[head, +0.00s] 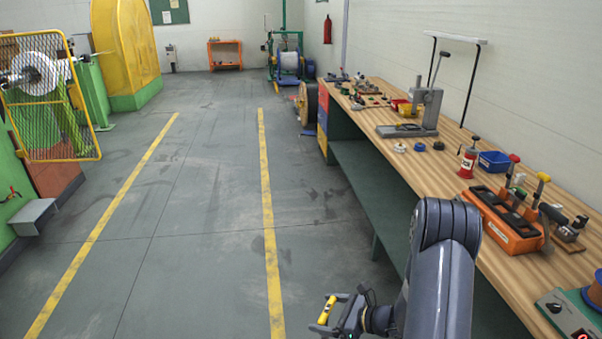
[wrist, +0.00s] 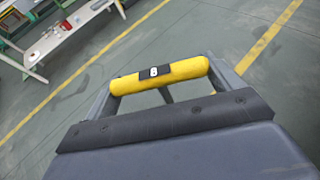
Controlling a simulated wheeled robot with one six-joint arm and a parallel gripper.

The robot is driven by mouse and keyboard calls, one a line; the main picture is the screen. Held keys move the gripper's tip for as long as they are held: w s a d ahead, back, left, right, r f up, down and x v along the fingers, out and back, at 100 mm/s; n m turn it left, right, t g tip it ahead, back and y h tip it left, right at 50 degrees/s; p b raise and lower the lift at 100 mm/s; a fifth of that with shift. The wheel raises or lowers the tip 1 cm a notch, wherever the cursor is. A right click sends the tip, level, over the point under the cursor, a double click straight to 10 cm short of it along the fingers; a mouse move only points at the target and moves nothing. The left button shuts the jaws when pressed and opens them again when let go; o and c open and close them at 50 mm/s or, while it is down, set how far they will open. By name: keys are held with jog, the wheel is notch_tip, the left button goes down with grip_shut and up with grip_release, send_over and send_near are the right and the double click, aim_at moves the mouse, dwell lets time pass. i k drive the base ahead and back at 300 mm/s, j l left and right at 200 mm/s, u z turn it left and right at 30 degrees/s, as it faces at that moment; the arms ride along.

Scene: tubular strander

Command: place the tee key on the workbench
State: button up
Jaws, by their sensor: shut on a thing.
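The tee key (head: 327,310) has a yellow bar handle. In the wrist view the tee key (wrist: 158,75) lies crosswise at the jaws and carries a dark label with a white mark that looks like an 8. My gripper (head: 335,311) is shut on it, low at the bottom of the head view, over the floor and left of the bench. Most of the key's shank is hidden. The workbench (head: 440,170) has a long wooden top and runs along the right wall; my gripper is apart from it.
On the bench stand an orange tool holder (head: 505,232), a blue bin (head: 494,161), a red-and-white bottle (head: 467,163) and a grey lever press (head: 425,110). Bare wood shows along the front edge. A yellow mesh guard (head: 55,110) stands at left. The floor aisle is clear.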

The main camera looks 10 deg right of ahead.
aim_at(413, 168)
jog(key=i+z, duration=0.15)
jog(key=i, duration=0.3)
jog(key=i+j+z, duration=0.1)
jog(key=i, duration=0.4)
jog(key=i+j+z, duration=0.15)
jog(key=i, duration=0.3)
jog(key=i+j+z, duration=0.25)
jog(key=i+z, duration=0.2)
jog(key=i+j+z, duration=0.85)
jog(key=k, duration=0.1)
